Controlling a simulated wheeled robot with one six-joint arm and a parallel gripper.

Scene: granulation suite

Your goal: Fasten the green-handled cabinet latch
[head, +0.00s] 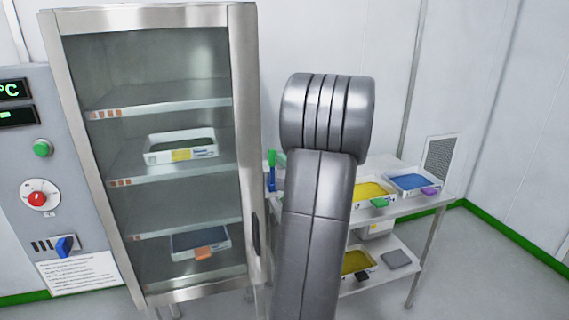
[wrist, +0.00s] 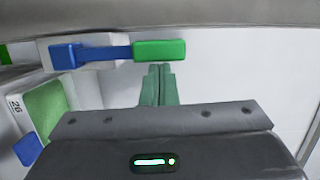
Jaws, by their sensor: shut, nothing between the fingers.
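In the wrist view a latch with a green handle (wrist: 160,50) joins a blue arm and blue block (wrist: 75,55) on a pale mount. It lies across the picture just beyond my fingertips. My gripper (wrist: 157,75) is shut and empty, with its tips just below the green handle; I cannot tell whether they touch. In the head view my arm hides the gripper. A green and blue upright piece (head: 271,160) shows beside the cabinet (head: 243,110), perhaps this latch. The cabinet's glass door looks closed.
A cart (head: 432,203) with a yellow-filled tray (head: 372,190) and a blue-filled tray (head: 412,183) stands right of my arm. A control panel (head: 45,150) is at the left. A green-filled tray (wrist: 45,110) shows at the wrist view's left. Floor at the right is clear.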

